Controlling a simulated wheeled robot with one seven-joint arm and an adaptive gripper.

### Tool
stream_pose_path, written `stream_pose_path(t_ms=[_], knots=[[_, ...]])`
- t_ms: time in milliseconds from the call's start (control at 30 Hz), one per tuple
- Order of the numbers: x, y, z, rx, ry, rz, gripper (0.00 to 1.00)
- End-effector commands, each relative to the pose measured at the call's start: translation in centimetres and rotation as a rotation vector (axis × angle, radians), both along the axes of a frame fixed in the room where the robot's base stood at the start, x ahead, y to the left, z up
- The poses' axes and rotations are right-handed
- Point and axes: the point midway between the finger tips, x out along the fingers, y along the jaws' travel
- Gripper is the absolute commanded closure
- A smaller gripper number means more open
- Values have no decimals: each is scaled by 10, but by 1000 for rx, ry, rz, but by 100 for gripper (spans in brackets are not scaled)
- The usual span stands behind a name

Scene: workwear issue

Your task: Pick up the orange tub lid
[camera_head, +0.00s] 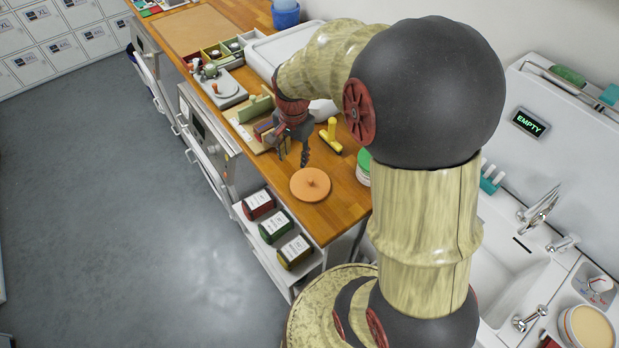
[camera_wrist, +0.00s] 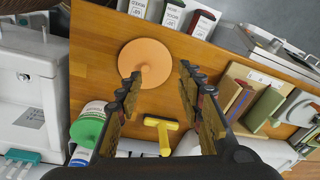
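The orange tub lid (camera_head: 310,184) lies flat on the wooden counter near its front corner, a round disc with a small central knob. In the wrist view the lid (camera_wrist: 145,63) lies beyond the fingertips, slightly left of the middle between them. My gripper (camera_head: 294,158) is above the counter, behind and to the left of the lid in the head view. In the wrist view my gripper (camera_wrist: 158,80) has its two fingers spread wide with nothing held between them. The lid is apart from the fingers.
A wooden rack with coloured pieces (camera_head: 250,122) is to the left. Labelled boxes (camera_head: 275,226) sit on a shelf below the counter edge. A sink (camera_head: 505,265) is at right.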

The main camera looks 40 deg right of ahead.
Motion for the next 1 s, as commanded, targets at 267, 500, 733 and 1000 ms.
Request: stream_pose_path(t_ms=[267, 500, 733, 1000], knots=[[3, -49, -67, 51, 85, -322, 63], [2, -53, -94, 55, 94, -356, 63], [-1, -53, -110, 54, 93, -355, 63], [-6, -53, -148, 54, 93, -354, 63]])
